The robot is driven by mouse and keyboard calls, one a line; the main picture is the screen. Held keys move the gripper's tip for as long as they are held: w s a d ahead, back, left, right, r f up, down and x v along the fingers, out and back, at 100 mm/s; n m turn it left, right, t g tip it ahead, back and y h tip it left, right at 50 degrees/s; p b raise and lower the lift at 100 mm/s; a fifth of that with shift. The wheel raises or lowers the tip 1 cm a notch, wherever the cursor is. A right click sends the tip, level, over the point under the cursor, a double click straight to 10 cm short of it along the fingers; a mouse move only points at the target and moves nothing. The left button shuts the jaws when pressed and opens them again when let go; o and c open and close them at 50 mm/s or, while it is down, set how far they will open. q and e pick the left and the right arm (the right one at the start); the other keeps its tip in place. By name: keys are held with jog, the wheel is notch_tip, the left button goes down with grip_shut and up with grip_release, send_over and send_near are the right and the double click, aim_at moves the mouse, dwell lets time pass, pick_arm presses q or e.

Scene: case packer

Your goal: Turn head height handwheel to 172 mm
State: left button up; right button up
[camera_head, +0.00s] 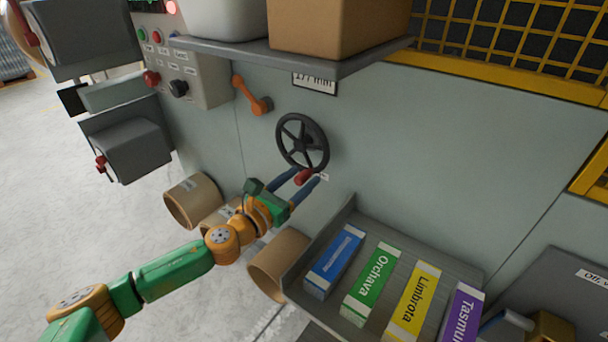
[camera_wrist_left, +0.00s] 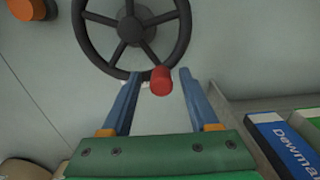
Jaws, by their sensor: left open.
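The black five-spoked handwheel (camera_head: 302,141) is mounted on the pale machine panel and also fills the top of the left wrist view (camera_wrist_left: 131,29). Its red knob (camera_head: 304,176) is at the wheel's lower rim. My left gripper (camera_head: 306,177) is open, its blue fingers reaching up to the lower rim. My right gripper is not in view.
An orange crank handle (camera_head: 252,96) sits up and left of the wheel. A shelf (camera_head: 340,68) with a cardboard box juts out above. A tray (camera_head: 293,272) of coloured cartons stands below right.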

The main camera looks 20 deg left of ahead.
pick_arm(q)
jog(key=shift+w+d, duration=0.3)
jog(key=shift+w, duration=0.05)
jog(key=shift+a, duration=0.1)
jog(key=shift+c, duration=1.1)
grip_shut()
